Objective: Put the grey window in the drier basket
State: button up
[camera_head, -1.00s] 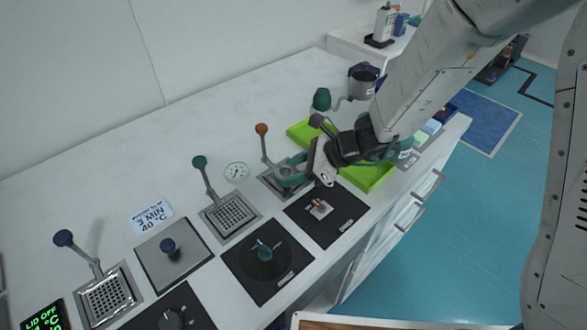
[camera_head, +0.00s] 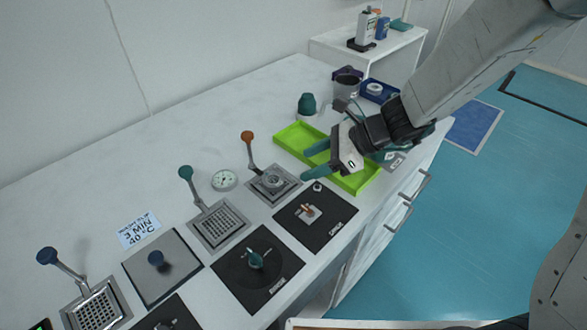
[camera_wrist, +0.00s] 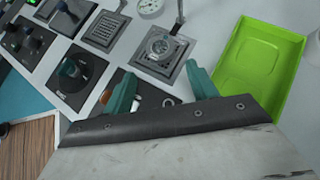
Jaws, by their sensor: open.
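A round grey piece (camera_head: 273,181), which looks like the grey window, lies in the square metal basket (camera_head: 262,196) with the orange-knobbed lever. The wrist view also shows the grey piece (camera_wrist: 160,44) inside this basket (camera_wrist: 146,62). I cannot read a label naming the basket as the drier's. My gripper (camera_head: 307,163) has teal fingers, spread apart and empty. It is to the right of the basket, near the green tray. In the wrist view my gripper (camera_wrist: 162,88) stays clear of the grey piece.
A lime green tray (camera_head: 356,185) lies beneath and beside my gripper. Baskets with a green-knobbed lever (camera_head: 186,173) and a blue-knobbed lever (camera_head: 47,257) stand to the left. A black switch panel (camera_head: 325,233) is in front; a dial gauge (camera_head: 223,180) stands behind.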

jog(key=shift+v, duration=1.45)
jog(key=shift+s+r, duration=0.1)
jog(key=s+d+r+n+h, duration=0.5)
jog(key=s+d+r+n, duration=0.1)
jog(key=s+d+n, duration=0.3)
jog(key=s+d+r+n+h, duration=0.5)
jog(key=s+d+r+n, duration=0.2)
jog(key=s+d+n, duration=0.2)
jog(key=s+d, duration=0.2)
jog(key=d, duration=0.2)
jog(key=shift+s+d+n+t+h, duration=0.2)
jog(key=shift+n+t+h, duration=0.1)
jog(key=shift+n+t, duration=0.1)
